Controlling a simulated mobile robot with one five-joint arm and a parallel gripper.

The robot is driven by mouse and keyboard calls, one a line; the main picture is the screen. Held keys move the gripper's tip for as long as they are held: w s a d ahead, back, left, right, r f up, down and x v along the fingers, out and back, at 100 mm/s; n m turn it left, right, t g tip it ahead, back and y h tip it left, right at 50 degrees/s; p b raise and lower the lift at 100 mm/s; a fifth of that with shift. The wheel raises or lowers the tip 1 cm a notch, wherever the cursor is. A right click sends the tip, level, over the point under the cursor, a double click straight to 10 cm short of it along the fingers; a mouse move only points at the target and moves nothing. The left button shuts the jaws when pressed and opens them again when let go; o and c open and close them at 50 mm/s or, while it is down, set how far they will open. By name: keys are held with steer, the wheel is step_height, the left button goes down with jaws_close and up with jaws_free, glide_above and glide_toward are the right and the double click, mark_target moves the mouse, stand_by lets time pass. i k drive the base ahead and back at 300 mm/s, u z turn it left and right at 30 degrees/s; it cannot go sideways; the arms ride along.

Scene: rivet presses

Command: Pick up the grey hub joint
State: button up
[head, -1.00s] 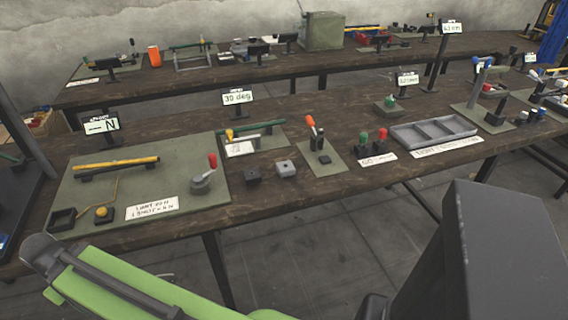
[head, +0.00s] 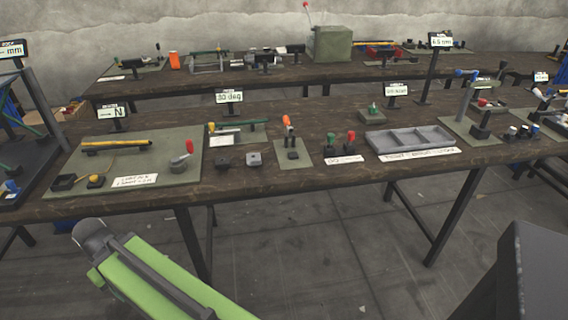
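A small light-grey block (head: 254,160), which looks like the grey hub joint, sits on the near wooden bench close to its front edge. A darker block (head: 224,160) of similar size sits just to its left. They are too small to make out their holes or sockets clearly. My green arm link is at the lower left, in front of the bench and apart from both blocks. My gripper's fingers do not show.
A green mat (head: 190,174) with a yellow bar and red-handled lever lies left of the blocks. An orange-handled press (head: 288,132) stands to their right. Further right are green and red knobs and a grey divided tray (head: 410,141). Floor is open before the bench.

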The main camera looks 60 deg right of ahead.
mark_target(252, 159)
steer(key=u, duration=0.15)
steer(key=i, duration=0.9)
steer(key=z, duration=0.05)
